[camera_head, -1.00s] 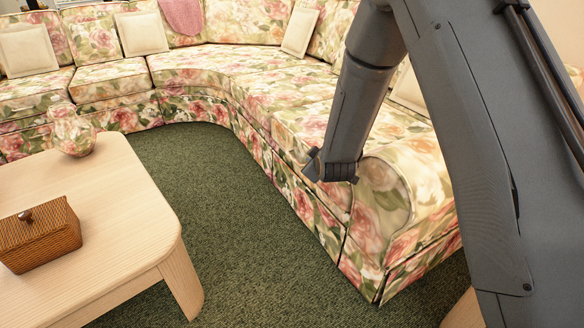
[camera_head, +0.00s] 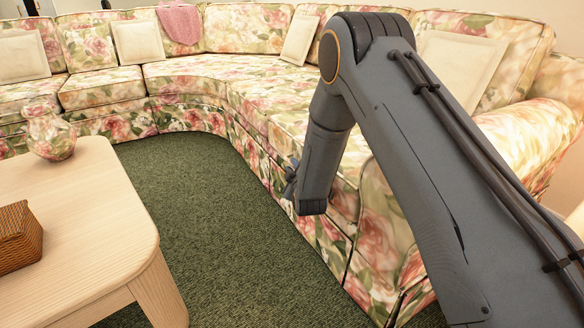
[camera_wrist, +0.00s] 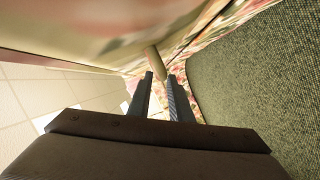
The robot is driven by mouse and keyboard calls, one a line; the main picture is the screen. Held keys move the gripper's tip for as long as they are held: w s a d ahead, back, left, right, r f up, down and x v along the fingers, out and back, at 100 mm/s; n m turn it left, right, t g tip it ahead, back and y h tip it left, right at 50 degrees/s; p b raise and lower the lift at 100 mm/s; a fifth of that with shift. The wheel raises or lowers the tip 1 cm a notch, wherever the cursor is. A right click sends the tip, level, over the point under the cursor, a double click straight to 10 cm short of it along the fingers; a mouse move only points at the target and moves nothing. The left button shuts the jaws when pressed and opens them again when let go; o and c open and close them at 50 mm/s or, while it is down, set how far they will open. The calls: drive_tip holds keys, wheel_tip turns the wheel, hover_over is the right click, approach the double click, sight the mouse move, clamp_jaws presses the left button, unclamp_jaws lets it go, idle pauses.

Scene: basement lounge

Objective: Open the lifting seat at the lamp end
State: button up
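The floral sectional sofa (camera_head: 185,70) curves from the left to the near right. Its near right run has a seat cushion (camera_head: 285,118) with a front panel below it. My gripper (camera_head: 290,182) is low at the front of this run, close to the cushion's front edge, and my forearm hides part of the sofa there. In the wrist view my gripper (camera_wrist: 161,77) has its two fingers a little apart. A tan rounded strip (camera_wrist: 153,57) lies just beyond the fingertips. I cannot tell whether it touches them. No lamp is in view.
A pale wooden coffee table (camera_head: 90,230) stands at the left with a floral vase (camera_head: 50,137) and a wicker box (camera_head: 17,237). Green carpet (camera_head: 190,200) between table and sofa is clear. A rolled sofa arm (camera_head: 525,135) is at the right.

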drive_tip(key=shift+b+x, duration=0.65)
drive_tip(key=shift+x, duration=1.25)
drive_tip(key=shift+d, duration=0.1)
clamp_jaws()
